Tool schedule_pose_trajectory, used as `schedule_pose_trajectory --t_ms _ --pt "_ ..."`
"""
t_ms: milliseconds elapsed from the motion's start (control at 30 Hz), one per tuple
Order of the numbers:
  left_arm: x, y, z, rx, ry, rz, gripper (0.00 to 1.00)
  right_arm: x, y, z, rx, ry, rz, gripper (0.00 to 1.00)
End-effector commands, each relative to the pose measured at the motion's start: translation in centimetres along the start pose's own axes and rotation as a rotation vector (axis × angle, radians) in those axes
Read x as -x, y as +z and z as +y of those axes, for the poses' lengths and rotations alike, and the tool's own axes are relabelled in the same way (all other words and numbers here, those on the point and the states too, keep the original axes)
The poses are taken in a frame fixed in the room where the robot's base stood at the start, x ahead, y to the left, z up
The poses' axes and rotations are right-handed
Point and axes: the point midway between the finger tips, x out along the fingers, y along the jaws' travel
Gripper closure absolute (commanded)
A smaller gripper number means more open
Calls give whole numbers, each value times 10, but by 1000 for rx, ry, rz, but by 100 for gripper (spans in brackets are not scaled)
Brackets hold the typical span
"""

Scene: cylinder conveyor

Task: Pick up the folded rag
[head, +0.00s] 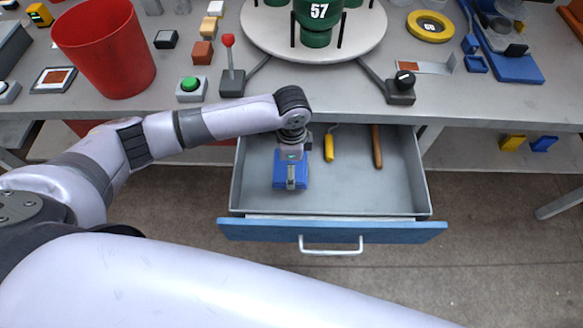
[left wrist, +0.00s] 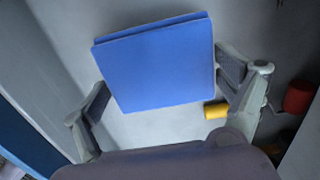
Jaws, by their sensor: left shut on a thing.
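The folded rag (head: 278,170) is a flat blue square inside the open drawer (head: 395,200), toward its left side. In the left wrist view the rag (left wrist: 160,62) shows two stacked layers. My left gripper (head: 291,168) reaches down into the drawer from above, over the rag. In the left wrist view my left gripper (left wrist: 165,84) has one finger at each side edge of the rag and is shut on it. I cannot tell whether the rag is clear of the drawer floor. My right gripper is out of view.
A yellow-handled tool (head: 329,147) and a brown-handled tool (head: 377,148) lie in the drawer right of the rag. The drawer has a blue front (head: 400,231). The workbench (head: 470,100) above holds a red bin (head: 105,50), a lever (head: 229,62) and a round turntable (head: 262,38).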

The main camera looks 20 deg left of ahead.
Motion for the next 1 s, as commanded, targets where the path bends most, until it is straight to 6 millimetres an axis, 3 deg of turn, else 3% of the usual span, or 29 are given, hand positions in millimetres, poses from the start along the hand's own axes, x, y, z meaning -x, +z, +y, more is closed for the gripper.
schedule_pose_trajectory --t_ms 300,500,700,1000 --pt "94 -1 -1 -2 -5 4 36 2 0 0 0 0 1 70" --pt "139 -1 -1 -1 -3 3 36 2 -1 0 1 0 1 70" --pt "161 -1 0 -1 -1 2 36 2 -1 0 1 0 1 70" --pt "166 -1 0 -1 0 2 36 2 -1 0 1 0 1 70"
